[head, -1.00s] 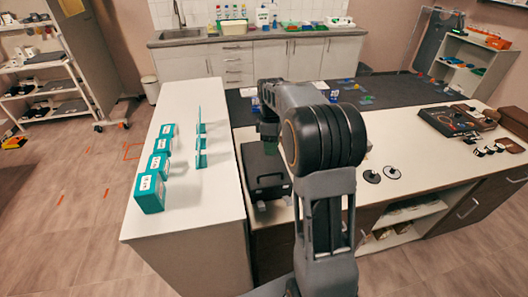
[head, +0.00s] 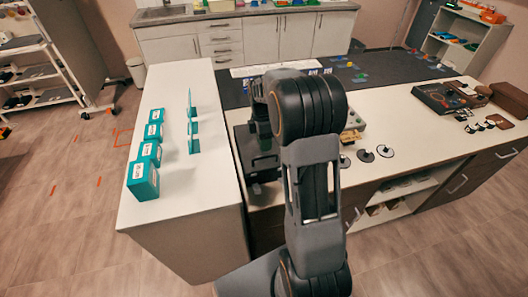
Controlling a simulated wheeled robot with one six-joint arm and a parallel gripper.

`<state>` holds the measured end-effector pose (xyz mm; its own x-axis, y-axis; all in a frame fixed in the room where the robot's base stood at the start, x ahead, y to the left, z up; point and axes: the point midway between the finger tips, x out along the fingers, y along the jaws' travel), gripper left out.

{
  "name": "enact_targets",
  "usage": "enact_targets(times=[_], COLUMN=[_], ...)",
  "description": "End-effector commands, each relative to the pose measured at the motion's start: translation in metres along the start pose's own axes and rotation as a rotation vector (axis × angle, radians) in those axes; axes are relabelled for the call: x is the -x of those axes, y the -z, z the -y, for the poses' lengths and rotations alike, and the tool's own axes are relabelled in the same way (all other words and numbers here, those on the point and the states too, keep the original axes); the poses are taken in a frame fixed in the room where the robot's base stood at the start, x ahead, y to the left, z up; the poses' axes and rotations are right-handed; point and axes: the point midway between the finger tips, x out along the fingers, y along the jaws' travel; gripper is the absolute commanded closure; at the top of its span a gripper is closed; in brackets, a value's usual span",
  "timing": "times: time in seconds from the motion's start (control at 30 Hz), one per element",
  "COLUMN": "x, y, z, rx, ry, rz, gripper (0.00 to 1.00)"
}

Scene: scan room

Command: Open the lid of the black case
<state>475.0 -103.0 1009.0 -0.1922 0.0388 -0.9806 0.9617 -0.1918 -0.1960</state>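The black case (head: 243,143) sits on the white counter, just right of the raised white block. My arm covers its right side and part of its top. I cannot tell from this view whether the lid is raised at all. My gripper (head: 262,134) points down over the case, dark against it. Its fingertips blend into the case, so I cannot see whether they are apart or touch the lid.
Teal boxes (head: 143,180) and a thin teal stand (head: 193,125) are on the raised white counter (head: 190,220) at left. Small black discs (head: 365,156) lie right of my arm. A flat dark box (head: 440,98) lies further right.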

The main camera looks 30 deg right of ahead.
Motion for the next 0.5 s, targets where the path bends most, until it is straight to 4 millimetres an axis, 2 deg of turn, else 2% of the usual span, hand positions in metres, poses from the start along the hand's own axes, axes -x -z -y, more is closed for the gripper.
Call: enact_targets(times=[0.2, 0.5], x=[-0.03, -0.047], y=[0.0, 0.001], z=[0.0, 0.0], rx=[0.0, 0.0], ry=[0.002, 0.0], rz=[0.0, 0.0], gripper=[0.62, 0.62])
